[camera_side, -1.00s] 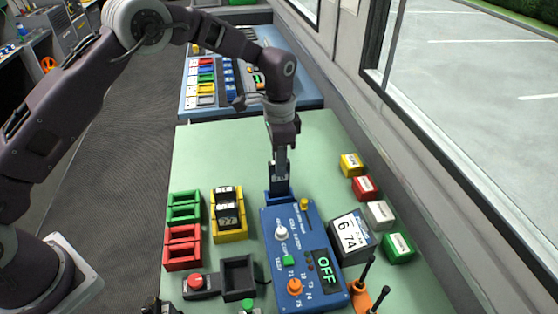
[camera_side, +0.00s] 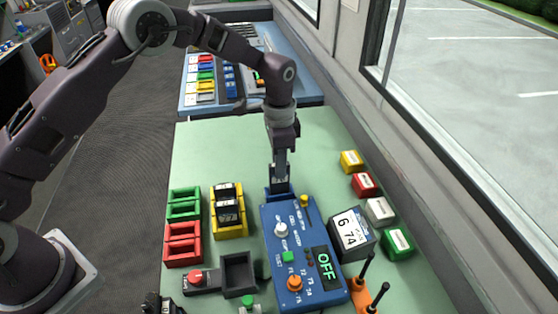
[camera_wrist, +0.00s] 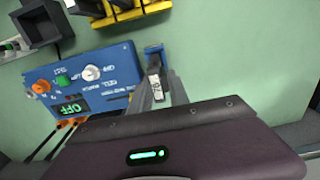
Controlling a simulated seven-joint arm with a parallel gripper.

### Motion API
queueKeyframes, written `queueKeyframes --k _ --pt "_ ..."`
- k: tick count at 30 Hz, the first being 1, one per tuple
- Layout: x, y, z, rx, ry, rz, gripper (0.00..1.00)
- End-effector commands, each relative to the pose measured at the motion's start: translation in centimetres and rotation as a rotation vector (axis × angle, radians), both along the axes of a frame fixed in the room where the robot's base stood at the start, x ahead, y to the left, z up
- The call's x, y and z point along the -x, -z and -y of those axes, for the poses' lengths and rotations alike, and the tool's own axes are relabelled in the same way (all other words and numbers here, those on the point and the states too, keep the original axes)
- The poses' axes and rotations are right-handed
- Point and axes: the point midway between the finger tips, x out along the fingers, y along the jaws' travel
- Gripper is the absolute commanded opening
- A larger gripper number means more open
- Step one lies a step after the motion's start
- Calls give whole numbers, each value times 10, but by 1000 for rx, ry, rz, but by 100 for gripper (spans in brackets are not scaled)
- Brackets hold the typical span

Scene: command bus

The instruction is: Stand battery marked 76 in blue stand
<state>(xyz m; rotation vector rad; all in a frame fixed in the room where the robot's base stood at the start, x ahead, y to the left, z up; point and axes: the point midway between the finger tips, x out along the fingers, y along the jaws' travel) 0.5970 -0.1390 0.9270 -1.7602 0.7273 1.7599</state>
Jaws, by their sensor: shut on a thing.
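My gripper (camera_side: 280,178) is shut on a dark battery (camera_wrist: 155,84) whose white label reads 76 in the wrist view. It points down at a blue cradle (camera_wrist: 154,49) at the far end of the blue tester panel (camera_side: 298,250). The cradle also shows in the side view (camera_side: 268,194). The battery's lower end appears to be at or in the cradle; my fingers hide much of it, so I cannot tell how deep it sits.
A yellow stand (camera_side: 243,230) holds dark batteries. Green (camera_side: 184,190) and red (camera_side: 183,267) stands look empty at left. A dark tray (camera_side: 238,275) is in front. A display box (camera_side: 352,234) and several coloured blocks stand at right. The table's far left is clear.

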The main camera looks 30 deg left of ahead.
Motion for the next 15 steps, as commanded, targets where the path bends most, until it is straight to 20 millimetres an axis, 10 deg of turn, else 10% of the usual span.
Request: queueKeyframes --k 15 --pt "0 13 0 0 0 0 0"
